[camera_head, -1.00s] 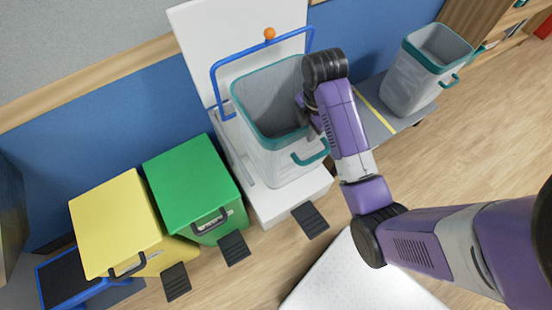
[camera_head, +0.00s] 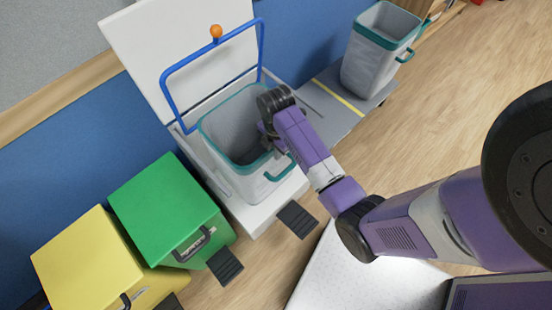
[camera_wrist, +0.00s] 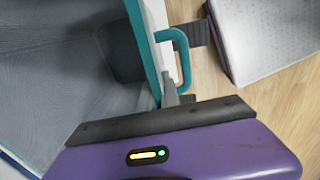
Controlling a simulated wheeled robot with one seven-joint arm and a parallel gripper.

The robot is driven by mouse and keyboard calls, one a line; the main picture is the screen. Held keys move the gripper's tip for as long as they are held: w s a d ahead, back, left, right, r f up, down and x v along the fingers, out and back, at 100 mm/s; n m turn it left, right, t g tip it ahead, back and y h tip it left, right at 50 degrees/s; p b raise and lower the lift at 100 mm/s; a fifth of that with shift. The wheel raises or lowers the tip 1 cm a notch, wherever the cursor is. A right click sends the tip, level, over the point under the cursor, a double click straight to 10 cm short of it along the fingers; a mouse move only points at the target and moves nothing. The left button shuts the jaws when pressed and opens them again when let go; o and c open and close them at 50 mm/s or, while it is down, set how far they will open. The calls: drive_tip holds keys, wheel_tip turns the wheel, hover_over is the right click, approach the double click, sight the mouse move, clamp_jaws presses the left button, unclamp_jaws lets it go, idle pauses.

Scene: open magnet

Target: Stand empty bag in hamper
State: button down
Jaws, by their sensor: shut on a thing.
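The empty bag (camera_head: 232,172) is a pale, see-through box-shaped bag with a teal rim and handles. It stands roughly upright, mouth up, at the white hamper (camera_head: 258,222) with its lid raised, under the blue hoop (camera_head: 165,85). Its front wall shows above the hamper's front; its base is hidden, so I cannot tell if it rests on anything. My gripper (camera_head: 268,137) is shut on the bag's rim at the right side. In the wrist view the teal rim (camera_wrist: 143,45) runs into my fingers (camera_wrist: 172,92), and the grey inside is empty.
A green bin (camera_head: 165,200) and a yellow bin (camera_head: 85,260) stand to the left, with black pedals in front. A similar teal-rimmed bag (camera_head: 375,60) stands on a grey platform (camera_head: 330,85) at the back right. A white dotted surface (camera_head: 350,270) lies in front.

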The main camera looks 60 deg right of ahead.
drive_tip(key=shift+f+b, duration=0.35)
drive_tip(key=shift+f, duration=2.15)
drive_tip(key=c, duration=1.6)
unclamp_jaws()
